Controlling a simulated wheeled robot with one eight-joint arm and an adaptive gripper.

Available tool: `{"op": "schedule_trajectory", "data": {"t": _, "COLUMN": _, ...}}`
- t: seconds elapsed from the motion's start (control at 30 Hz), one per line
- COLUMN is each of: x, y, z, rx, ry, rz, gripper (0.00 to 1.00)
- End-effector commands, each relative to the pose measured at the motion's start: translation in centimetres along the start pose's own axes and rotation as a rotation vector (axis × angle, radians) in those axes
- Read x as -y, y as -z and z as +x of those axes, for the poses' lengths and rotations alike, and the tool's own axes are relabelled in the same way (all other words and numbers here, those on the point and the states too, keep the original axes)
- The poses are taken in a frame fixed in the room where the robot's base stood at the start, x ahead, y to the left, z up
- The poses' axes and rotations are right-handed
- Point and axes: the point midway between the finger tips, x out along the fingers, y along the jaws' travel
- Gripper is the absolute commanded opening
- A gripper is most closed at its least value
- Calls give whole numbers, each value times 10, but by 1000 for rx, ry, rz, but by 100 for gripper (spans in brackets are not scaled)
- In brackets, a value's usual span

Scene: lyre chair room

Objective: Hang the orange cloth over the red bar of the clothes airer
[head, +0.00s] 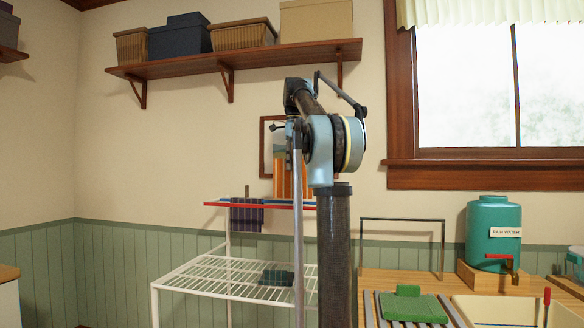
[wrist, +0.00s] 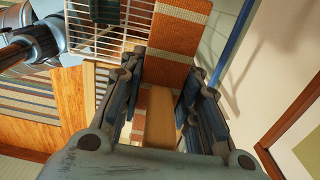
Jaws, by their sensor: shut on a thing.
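The orange cloth with cream stripes (head: 279,182) hangs down above the right part of the airer's top bars, partly hidden by my arm in the head view. In the wrist view the cloth (wrist: 172,50) runs between the fingers of my gripper (wrist: 163,85), which is shut on it. The white clothes airer (head: 222,278) has a red bar (head: 222,204) at the front of its top and a blue bar behind. The cloth's lower edge appears near bar height; I cannot tell whether it touches the red bar. My gripper is mostly hidden in the head view.
A dark purple cloth (head: 246,215) hangs on the airer's top bars, left of the orange cloth. A dark green cloth (head: 276,277) lies on the lower rack. A framed picture (head: 266,134) is on the wall behind. A counter with a green water container (head: 492,230) stands right.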

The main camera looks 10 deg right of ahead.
Motion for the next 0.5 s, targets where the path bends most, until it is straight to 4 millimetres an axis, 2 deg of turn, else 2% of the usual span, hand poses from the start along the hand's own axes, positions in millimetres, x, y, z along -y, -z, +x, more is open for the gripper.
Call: {"op": "schedule_trajectory", "data": {"t": 0.5, "x": -7, "y": -16, "z": 1, "rx": 0, "ry": 0, "rz": -23, "gripper": 9}}
